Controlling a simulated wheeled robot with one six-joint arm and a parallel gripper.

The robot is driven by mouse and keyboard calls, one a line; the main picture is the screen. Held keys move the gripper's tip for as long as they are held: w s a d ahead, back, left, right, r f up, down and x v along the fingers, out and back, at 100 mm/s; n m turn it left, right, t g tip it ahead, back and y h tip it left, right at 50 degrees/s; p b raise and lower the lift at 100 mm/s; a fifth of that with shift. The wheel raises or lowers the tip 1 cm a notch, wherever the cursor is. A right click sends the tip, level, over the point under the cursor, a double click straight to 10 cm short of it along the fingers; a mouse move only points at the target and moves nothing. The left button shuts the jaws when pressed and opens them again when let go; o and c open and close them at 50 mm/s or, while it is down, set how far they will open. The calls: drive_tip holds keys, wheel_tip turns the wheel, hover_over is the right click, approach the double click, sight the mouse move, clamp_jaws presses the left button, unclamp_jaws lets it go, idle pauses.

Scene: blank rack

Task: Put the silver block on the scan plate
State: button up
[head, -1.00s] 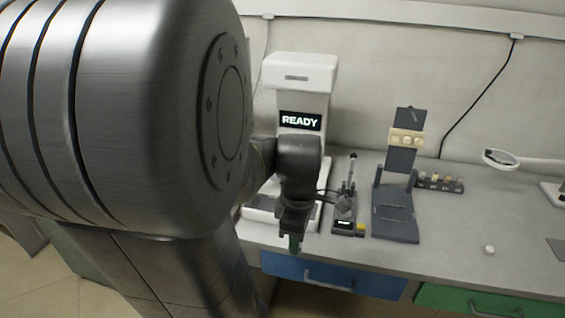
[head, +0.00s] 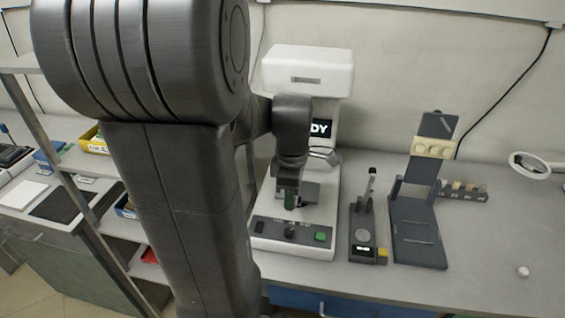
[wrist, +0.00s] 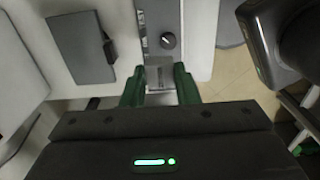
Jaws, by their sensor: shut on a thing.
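In the wrist view my gripper (wrist: 160,82) is shut on the silver block (wrist: 160,70), a small grey piece between the green fingers. The block cannot be made out in the head view. The scan plate (head: 310,195), a dark grey square, lies on the scanner base, partly behind my fingers. In the wrist view the scan plate (wrist: 80,46) is bare and lies left of the block, apart from it.
The scanner's front panel (head: 263,233) has a knob and a green button. The scanner's tall white column (head: 307,70) rises behind. To the right stand a small gauge stand (head: 362,235), a dark angled stand (head: 418,245) and a small rack (head: 470,192). Bench at far right is mostly clear.

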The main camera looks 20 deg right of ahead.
drive_tip(key=w+d+f, duration=0.1)
drive_tip(key=w+d, duration=0.1)
drive_tip(key=w, duration=0.1)
drive_tip(key=w+d+p, duration=0.1)
drive_tip(key=w+d, duration=0.1)
drive_tip(key=w, duration=0.2)
drive_tip(key=w+d+f+p, duration=0.1)
drive_tip(key=w+d, duration=0.1)
drive_tip(key=w, duration=0.1)
drive_tip(key=shift+w+d+f, duration=0.3)
drive_tip(key=shift+w, duration=0.1)
wheel_tip(320, 180, down, 4)
drive_tip(key=shift+r+p, duration=0.1)
drive_tip(key=shift+p, duration=0.2)
drive_tip(key=shift+w+d+f, duration=0.1)
drive_tip(key=shift+w+f, duration=0.05)
drive_tip(key=shift+f, duration=0.15)
drive_tip(key=shift+f, duration=0.1)
drive_tip(key=shift+f, duration=0.15)
drive_tip(key=o, duration=1.1)
drive_tip(key=shift+c, duration=0.2)
